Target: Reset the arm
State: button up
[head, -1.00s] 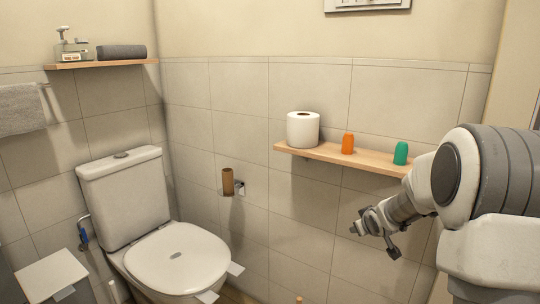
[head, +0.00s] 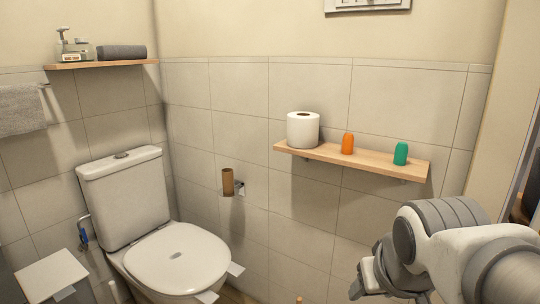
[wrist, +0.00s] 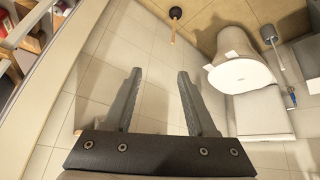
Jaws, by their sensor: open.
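My arm is at the lower right of the head view, folded low in front of the tiled wall. My gripper (head: 362,283) shows there near the bottom edge, partly cut off by the frame. In the wrist view my gripper (wrist: 158,88) has its two grey fingers spread wide apart. Nothing is between the fingers; floor tiles show through the gap.
A wooden shelf (head: 375,160) holds a toilet roll (head: 303,130), an orange item (head: 347,143) and a green item (head: 401,153). A brown cardboard tube (head: 228,182) is on the wall holder. A toilet (head: 177,258) stands left. A plunger (wrist: 175,14) stands on the floor.

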jog(key=s+a+r+p, duration=0.1)
jog(key=s+a+p, duration=0.1)
jog(key=s, duration=0.4)
notch_tip(320, 180, up, 27)
jog(key=p, duration=2.6)
jog(key=shift+w+f+g+y+p, duration=0.2)
jog(key=shift+g+y+p, duration=0.1)
jog(key=shift+g+y, duration=0.1)
jog(key=shift+f, duration=0.1)
jog(key=shift+c, duration=0.6)
jog(key=shift+a, duration=0.1)
